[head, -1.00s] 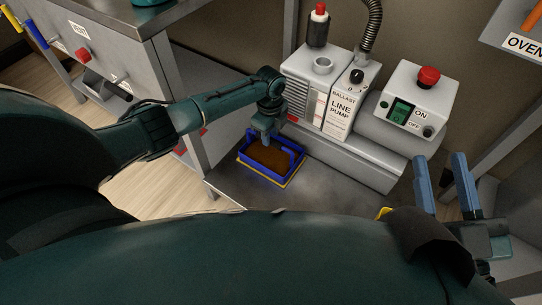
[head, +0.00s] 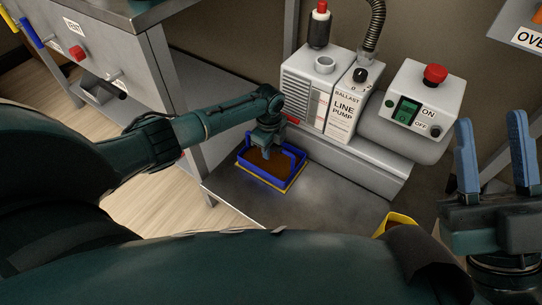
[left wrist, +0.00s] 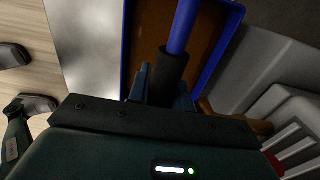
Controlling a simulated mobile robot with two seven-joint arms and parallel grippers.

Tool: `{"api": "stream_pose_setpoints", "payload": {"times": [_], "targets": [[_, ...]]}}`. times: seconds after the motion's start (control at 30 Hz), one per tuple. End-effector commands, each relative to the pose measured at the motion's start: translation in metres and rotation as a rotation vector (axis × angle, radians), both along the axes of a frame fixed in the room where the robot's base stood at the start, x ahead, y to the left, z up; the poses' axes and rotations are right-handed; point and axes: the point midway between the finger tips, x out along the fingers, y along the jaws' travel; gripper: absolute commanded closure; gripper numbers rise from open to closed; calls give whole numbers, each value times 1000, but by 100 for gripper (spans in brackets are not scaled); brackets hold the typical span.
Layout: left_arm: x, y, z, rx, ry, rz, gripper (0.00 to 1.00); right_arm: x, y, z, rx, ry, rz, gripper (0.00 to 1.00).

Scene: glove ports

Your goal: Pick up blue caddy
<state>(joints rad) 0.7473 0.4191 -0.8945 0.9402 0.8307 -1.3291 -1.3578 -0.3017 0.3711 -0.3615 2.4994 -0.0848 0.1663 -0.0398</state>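The blue caddy (head: 246,172) is a shallow blue tray with a brown inside and a raised handle, standing on the grey metal surface in front of the line pump. It also shows in the left wrist view (left wrist: 222,42), with its blue handle bar and black grip (left wrist: 174,66). My left gripper (head: 266,141) is over the caddy, pointing down. In the left wrist view, its fingers (left wrist: 162,90) lie close against both sides of the black grip, shut on it. Its lower fingertips are partly hidden. My right gripper (head: 494,150) is open and empty at the right, fingers up.
The line pump (head: 340,118) stands just behind the caddy, with a control box (head: 424,108) with a red button to its right. A grey cabinet (head: 118,60) is at the left. A yellow object (head: 399,220) shows partly at the front right. The metal surface (head: 325,200) right of the caddy is clear.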

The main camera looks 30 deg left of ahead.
Motion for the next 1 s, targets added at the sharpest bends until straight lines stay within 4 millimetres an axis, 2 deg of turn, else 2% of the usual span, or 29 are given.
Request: {"api": "stream_pose_setpoints", "payload": {"times": [0.03,0.2,0.8,1.0], "targets": [[0,0,0,0,1,0,88,0,0,0,0,0,0,64],[0,0,0,0,1,0,100,0,0,0,1,0,1,64],[1,0,2,-1,-3,0,100,0,0,0,1,2,1,64],[1,0,11,-2,-4,0,100,2,0,3,0,27,1,64]]}}
